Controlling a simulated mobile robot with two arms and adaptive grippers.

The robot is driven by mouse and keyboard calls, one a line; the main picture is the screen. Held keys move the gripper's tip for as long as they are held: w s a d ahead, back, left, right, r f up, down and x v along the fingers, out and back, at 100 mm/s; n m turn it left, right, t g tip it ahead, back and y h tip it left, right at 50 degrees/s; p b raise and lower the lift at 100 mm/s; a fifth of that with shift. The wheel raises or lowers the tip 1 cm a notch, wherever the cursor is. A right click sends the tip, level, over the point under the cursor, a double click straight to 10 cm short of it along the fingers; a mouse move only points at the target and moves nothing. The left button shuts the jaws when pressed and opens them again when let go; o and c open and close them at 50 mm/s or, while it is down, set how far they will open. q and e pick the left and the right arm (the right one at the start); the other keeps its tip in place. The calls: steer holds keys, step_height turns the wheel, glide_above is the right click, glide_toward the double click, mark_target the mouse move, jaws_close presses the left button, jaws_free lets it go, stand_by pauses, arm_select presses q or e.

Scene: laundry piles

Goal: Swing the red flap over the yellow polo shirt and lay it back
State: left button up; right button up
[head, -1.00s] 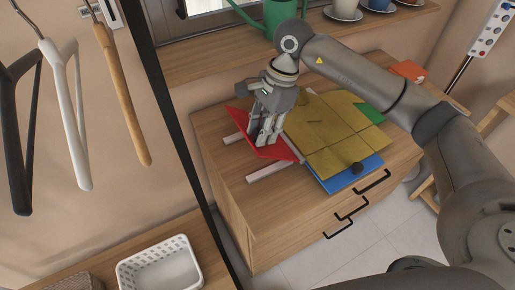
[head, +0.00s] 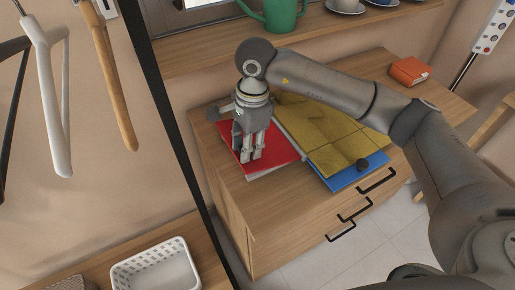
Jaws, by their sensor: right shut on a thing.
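The red flap (head: 279,148) lies almost flat at the left of the folding board on the dresser. My right gripper (head: 248,160) is over it, pointing down, shut on the flap; the fingers hide the exact grip. The yellow polo shirt (head: 330,135) lies spread on the board, to the right of the red flap, and the flap does not cover it. My arm hides the shirt's far right part. My left gripper is not in view.
The wooden dresser top (head: 425,103) is free at the right, apart from an orange box (head: 409,71). A green watering can (head: 281,12) and cups stand on the shelf behind. A white basket (head: 157,270) and hangers (head: 58,110) are at left.

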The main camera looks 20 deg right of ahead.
steer(key=shift+a+f, duration=0.3)
steer(key=shift+f, duration=0.25)
steer(key=shift+r, duration=0.1)
steer(key=shift+s+a+f+h+b, duration=0.1)
steer(key=shift+a+f+h+b, duration=0.05)
steer(key=shift+f+b, duration=0.35)
steer(key=shift+s+a+f+h+b, duration=0.1)
steer(key=shift+f+h+b, duration=0.05)
steer(key=shift+f+b, duration=0.25)
steer(key=shift+a+f, duration=0.1)
steer(key=shift+f, duration=0.2)
steer(key=shift+c, duration=0.2)
steer(key=shift+a+f+h+b, duration=0.15)
steer(key=shift+f+h+b, duration=0.15)
steer(key=shift+f+b, duration=0.35)
steer(key=shift+f, duration=0.1)
steer(key=o, duration=0.7)
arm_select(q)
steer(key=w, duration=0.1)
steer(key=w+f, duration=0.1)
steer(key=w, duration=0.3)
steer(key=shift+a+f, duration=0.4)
